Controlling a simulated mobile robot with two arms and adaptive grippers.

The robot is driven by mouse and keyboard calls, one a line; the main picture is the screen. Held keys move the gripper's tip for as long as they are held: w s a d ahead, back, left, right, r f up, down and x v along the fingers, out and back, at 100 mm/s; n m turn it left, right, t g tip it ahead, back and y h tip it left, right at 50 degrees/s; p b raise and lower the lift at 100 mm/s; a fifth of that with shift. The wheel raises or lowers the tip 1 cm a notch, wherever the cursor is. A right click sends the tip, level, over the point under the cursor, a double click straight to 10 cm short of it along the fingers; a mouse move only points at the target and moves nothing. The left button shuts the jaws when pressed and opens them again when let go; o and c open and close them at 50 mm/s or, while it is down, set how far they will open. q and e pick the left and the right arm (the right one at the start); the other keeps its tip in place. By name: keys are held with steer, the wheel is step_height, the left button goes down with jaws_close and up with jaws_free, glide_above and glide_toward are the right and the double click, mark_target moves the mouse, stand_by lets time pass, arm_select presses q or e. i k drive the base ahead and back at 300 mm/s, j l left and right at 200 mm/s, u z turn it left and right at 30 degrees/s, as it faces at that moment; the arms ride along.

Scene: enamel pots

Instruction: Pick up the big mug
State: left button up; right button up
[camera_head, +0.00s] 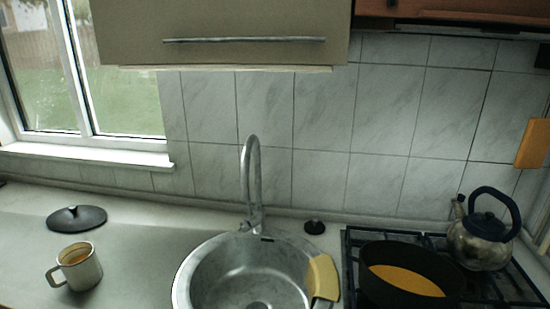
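A white enamel mug (82,270) stands upright on the counter at the lower left, its handle on its left side. Its inside looks orange-brown. It is the only mug in view. Neither of my grippers shows in the head view.
A dark lid (76,217) lies behind the mug. A round sink (215,275) with a tall faucet (251,180) and yellow cloth or sponge (323,277) is at centre. A stove (510,290) holds a dark pot (372,290) and a kettle (477,247). A cabinet (220,22) hangs above.

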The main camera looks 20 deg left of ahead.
mark_target(79, 264)
steer(key=u, duration=2.15)
steer(key=z, duration=2.35)
steer(key=u, duration=2.35)
